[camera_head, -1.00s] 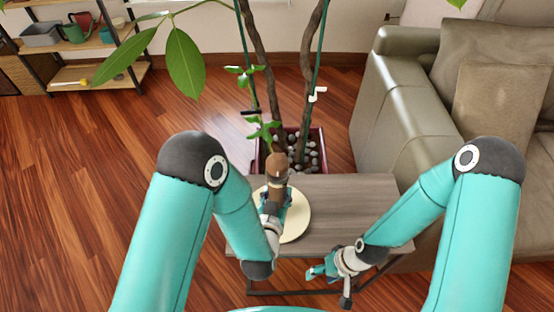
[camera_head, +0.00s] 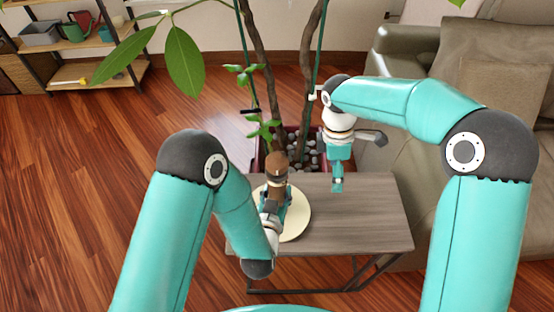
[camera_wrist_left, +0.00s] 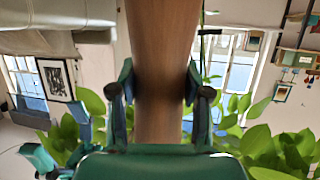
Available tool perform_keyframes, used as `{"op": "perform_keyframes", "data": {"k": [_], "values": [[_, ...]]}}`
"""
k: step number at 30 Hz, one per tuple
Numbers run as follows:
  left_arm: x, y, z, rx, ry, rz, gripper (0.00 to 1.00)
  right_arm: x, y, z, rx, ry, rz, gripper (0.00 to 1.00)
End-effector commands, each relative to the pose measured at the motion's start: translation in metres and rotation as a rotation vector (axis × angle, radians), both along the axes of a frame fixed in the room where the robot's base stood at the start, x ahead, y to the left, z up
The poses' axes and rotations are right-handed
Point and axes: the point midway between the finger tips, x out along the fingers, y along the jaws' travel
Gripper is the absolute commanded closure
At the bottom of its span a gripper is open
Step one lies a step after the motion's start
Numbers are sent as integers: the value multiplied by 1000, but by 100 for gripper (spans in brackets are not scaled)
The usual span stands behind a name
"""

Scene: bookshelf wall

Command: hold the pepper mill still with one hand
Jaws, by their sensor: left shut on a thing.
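The brown wooden pepper mill (camera_head: 277,162) stands upright at the round cream board (camera_head: 298,222) on the small table; its base is hidden behind my left gripper (camera_head: 276,195). That gripper is shut around the mill's body. In the left wrist view the mill (camera_wrist_left: 162,60) runs up between the two fingers (camera_wrist_left: 159,84), one on each side. My right gripper (camera_head: 337,184) points down over the table's far right part, to the right of the mill and apart from it. It looks empty, but its finger gap is too small to tell.
The grey-brown wooden table (camera_head: 365,225) is bare on its right side. A potted plant with stones (camera_head: 310,150) and thin trunks stands just behind the table. A sofa (camera_head: 400,110) is at the right, and a shelf (camera_head: 100,75) is at the far left.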

Motion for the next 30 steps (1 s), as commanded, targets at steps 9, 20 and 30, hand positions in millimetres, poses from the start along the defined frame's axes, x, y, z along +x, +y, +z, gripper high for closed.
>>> {"op": "perform_keyframes", "data": {"k": [9, 20, 30], "values": [[-3, 1, -5, 6, 15, 0, 100, 6, 117, 137, 132, -80, 680, 20], [-3, 1, -5, 6, 15, 0, 100, -6, 145, 161, 168, -92, 890, 20], [-3, 1, -5, 6, 15, 0, 100, -6, 144, 100, 166, -90, 886, 20]]}}
